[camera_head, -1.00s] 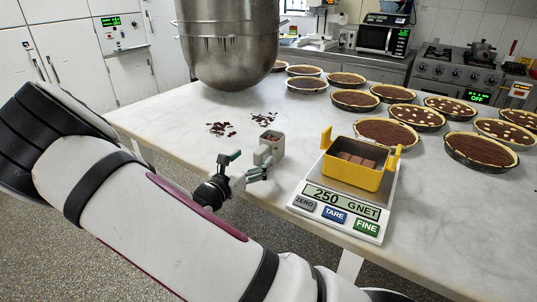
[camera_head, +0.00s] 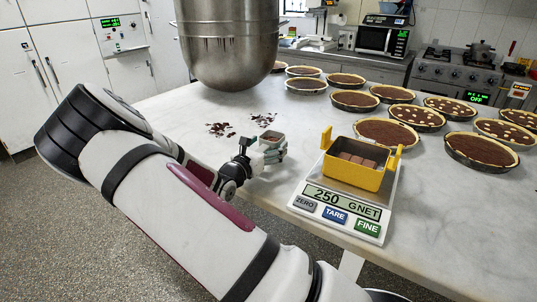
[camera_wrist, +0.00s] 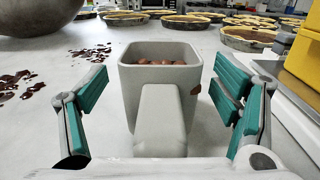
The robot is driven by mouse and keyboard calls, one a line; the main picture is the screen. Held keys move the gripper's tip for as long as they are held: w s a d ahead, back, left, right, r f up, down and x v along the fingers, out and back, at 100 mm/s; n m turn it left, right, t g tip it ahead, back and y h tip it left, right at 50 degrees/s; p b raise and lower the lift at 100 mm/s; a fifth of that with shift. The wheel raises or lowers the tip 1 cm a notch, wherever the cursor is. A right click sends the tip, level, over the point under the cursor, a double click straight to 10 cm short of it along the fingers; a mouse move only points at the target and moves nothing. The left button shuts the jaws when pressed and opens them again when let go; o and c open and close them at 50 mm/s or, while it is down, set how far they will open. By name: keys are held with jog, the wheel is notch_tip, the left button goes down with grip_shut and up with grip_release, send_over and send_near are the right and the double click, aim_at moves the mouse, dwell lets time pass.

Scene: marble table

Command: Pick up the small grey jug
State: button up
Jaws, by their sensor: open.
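The small grey jug (camera_wrist: 160,62) stands upright on the marble table in the middle of the wrist view, its thick handle towards me. Brown pieces show inside its mouth, and a brown mark is on its right side. My gripper (camera_wrist: 162,95) is open, with one green-padded finger on each side of the jug; gaps show between the pads and the jug walls. In the head view the jug (camera_head: 271,137) is partly hidden by my gripper (camera_head: 264,150).
A scale (camera_head: 346,210) bearing a yellow container (camera_head: 352,176) stands close on the right. Several tarts (camera_head: 388,132) fill the back right. The table (camera_head: 165,115) is clear at left.

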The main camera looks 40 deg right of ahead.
jog(key=c, duration=1.6)
jog(key=shift+o, duration=0.2)
jog(key=shift+r, duration=0.1)
notch_tip(320, 180, up, 10)
jog(key=p, duration=0.1)
jog(key=o, duration=0.9)
jog(key=c, duration=0.6)
